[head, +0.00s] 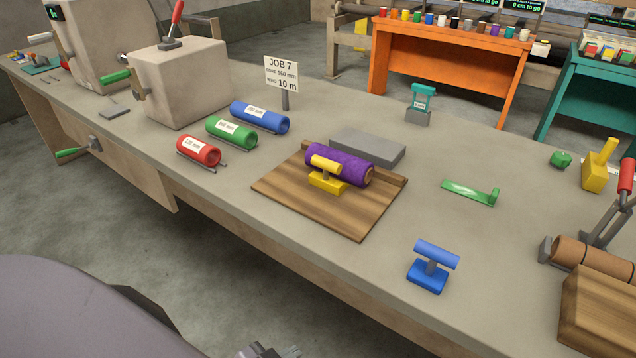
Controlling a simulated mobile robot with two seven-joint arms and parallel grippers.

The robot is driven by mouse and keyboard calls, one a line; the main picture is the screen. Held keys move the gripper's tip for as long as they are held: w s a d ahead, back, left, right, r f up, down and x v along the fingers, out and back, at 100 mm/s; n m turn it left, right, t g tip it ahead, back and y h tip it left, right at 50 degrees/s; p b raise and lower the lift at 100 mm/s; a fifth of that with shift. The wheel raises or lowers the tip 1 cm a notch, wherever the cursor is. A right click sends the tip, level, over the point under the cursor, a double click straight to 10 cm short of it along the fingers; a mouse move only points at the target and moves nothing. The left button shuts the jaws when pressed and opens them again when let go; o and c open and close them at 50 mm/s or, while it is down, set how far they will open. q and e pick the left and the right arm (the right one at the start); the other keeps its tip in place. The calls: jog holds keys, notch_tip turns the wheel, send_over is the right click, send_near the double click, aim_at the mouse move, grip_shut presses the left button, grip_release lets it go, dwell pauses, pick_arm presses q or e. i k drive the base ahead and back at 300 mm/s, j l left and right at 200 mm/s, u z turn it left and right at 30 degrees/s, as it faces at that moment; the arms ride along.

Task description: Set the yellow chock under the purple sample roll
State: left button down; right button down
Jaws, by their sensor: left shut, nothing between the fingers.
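The purple sample roll (341,164) lies on its side on a wooden board (335,218), near a raised wooden strip at the board's back edge. The yellow chock (326,182) stands on the board at the near side of the roll. Its T-shaped handle is up and overlaps the roll in the picture. I cannot tell whether its block touches the roll or is wedged beneath it. My left gripper (268,352) shows only in part at the bottom edge, shut and empty, well away from the chock. My right gripper is not in view.
A similar blue chock (432,266) stands right of the board. Red (198,151), green (231,133) and blue (260,117) tubes lie to its left. A grey slab (368,147) lies behind. A green tool (471,192) lies to the right. The bench front is mostly clear.

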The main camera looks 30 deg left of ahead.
aim_at(323, 181)
jog(key=i+j, duration=0.1)
jog(key=j, duration=0.6)
jog(key=j+z, duration=0.15)
jog(key=j, duration=0.6)
jog(key=i, duration=0.05)
